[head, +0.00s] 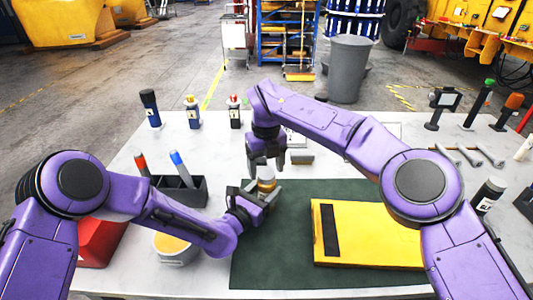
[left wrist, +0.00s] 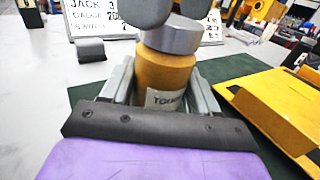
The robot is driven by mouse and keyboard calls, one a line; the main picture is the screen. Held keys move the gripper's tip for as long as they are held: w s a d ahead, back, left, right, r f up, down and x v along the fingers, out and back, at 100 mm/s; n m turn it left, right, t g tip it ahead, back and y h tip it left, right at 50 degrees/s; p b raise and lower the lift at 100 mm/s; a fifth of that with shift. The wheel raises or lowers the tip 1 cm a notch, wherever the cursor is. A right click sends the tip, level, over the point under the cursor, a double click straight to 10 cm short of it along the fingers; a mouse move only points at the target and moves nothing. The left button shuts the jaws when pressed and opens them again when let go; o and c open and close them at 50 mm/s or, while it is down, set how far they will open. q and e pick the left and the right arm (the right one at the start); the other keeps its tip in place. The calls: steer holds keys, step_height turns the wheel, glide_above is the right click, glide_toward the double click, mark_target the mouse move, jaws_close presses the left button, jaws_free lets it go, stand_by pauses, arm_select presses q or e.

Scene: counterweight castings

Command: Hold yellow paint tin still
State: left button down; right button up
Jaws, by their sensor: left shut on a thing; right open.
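The yellow paint tin (head: 266,185) stands near the far left part of the dark green mat (head: 270,262). In the left wrist view the tin (left wrist: 165,78) is ochre with a grey lid and a partly hidden white label. My left gripper (head: 263,197) is shut around the tin's body, one finger on each side. My right gripper (head: 267,163) is open, pointing down just above the tin's lid. Its two fingertips (left wrist: 172,20) show at the top of the left wrist view, close to the lid; whether they touch it I cannot tell.
A yellow panel (head: 375,240) with a black strip lies on the mat's right. A dark pen holder (head: 188,191), a white tub with yellow contents (head: 176,255) and a red box (head: 98,243) stand left. Bottles (head: 193,116) and a grey block (head: 302,157) stand farther back.

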steer(key=shift+f, duration=0.75)
steer(key=c, duration=1.1)
steer(key=o, duration=1.3)
steer(key=shift+c, duration=0.2)
step_height(320, 180, up, 12)
